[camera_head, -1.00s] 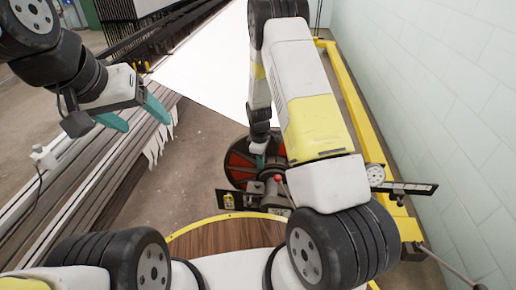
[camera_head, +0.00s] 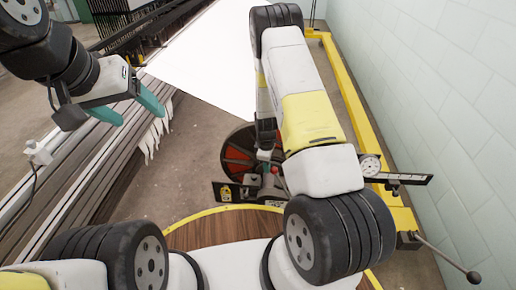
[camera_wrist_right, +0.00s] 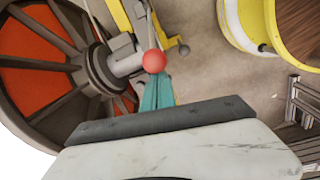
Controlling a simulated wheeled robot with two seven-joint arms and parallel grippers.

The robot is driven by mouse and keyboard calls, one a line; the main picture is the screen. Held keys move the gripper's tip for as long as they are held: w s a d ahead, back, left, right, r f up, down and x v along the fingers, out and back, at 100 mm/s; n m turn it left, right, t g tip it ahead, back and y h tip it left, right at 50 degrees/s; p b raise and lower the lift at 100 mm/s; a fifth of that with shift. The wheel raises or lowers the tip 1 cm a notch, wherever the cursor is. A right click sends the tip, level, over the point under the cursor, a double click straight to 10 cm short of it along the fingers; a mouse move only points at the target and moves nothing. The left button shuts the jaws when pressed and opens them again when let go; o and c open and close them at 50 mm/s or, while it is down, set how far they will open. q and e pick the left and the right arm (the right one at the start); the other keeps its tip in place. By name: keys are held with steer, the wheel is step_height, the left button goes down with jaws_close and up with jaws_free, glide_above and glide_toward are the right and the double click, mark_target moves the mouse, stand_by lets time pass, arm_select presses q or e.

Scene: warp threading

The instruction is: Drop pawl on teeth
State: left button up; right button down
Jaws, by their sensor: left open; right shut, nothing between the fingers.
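A lever with a red ball knob (camera_wrist_right: 153,61) stands by the hub of a large wheel with red panels (camera_wrist_right: 35,88) in the right wrist view. I take it for the pawl's handle, but cannot make out the pawl and teeth. My right gripper (camera_wrist_right: 156,78) is shut with nothing in it. Its teal tips are right at the knob; I cannot tell whether they touch. In the head view the wheel (camera_head: 234,160) is partly hidden behind my right arm. My left gripper (camera_head: 131,108) is open and empty at upper left, far from the wheel.
A yellow frame (camera_head: 350,95) runs along the tiled wall on the right. A metal lever (camera_head: 447,257) sticks out at lower right. Long grey beams (camera_head: 85,170) lie at left, below a white sheet (camera_head: 200,62). A round wooden top with yellow rim (camera_head: 215,230) is in front.

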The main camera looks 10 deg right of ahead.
steer(key=shift+d, duration=0.1)
steer(key=s+d+r+y, duration=0.1)
steer(key=s+d, duration=0.1)
steer(key=d, duration=0.5)
steer(key=s+d+r+y, duration=0.1)
steer(key=s+d+r, duration=0.1)
steer(key=d, duration=0.6)
steer(key=shift+s+d+r+t+y, duration=0.15)
steer(key=shift+d+t+y, duration=0.15)
steer(key=shift+t, duration=0.1)
steer(key=w+a, duration=0.2)
steer(key=a, duration=0.2)
steer(key=d+v, duration=0.1)
steer(key=v, duration=0.9)
steer(key=shift+s+d, duration=0.2)
steer(key=shift+s, duration=0.1)
